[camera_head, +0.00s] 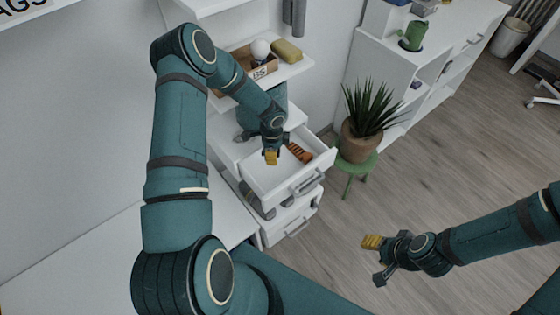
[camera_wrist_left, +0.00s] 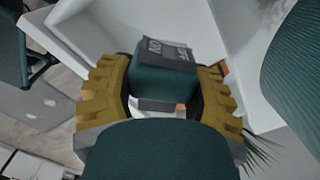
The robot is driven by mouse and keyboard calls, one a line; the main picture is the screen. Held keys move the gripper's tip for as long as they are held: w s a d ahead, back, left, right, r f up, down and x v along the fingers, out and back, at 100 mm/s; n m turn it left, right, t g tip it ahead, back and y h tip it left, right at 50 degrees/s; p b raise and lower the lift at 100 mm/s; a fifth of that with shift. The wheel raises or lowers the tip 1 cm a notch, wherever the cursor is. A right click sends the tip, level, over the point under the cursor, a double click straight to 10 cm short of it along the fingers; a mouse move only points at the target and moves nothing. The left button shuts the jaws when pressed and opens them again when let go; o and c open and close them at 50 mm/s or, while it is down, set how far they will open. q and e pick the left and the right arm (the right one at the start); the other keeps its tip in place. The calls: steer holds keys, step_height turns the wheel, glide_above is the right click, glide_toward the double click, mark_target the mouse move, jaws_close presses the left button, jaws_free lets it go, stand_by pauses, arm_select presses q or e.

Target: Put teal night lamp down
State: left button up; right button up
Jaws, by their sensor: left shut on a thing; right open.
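My left gripper (camera_head: 270,157) points down over the open white drawer (camera_head: 262,183). In the left wrist view, the yellow fingers of my left gripper (camera_wrist_left: 163,92) are closed on both sides of a small teal block with a dark grey lettered face, which I take to be the teal night lamp (camera_wrist_left: 151,80). In the head view the arm and fingers hide it. I cannot tell whether it touches the drawer. My right gripper (camera_head: 373,261) is open and empty, out over the floor at the right.
An orange-brown object (camera_head: 299,152) lies in the drawer, right of my left gripper. A potted plant (camera_head: 361,140) on a green stool stands close to the drawer's right. A shelf (camera_head: 293,70) with a box is above. Open floor (camera_head: 330,270) lies in front.

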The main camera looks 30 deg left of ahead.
mark_target(273, 173)
arm_select(q)
step_height(273, 173, down, 10)
steer(key=shift+a+f+b, duration=0.1)
steer(key=shift+f+b, duration=0.05)
steer(key=shift+b, duration=0.65)
steer(key=shift+f, duration=0.1)
steer(key=shift+f, duration=0.15)
steer(key=o, duration=1.2)
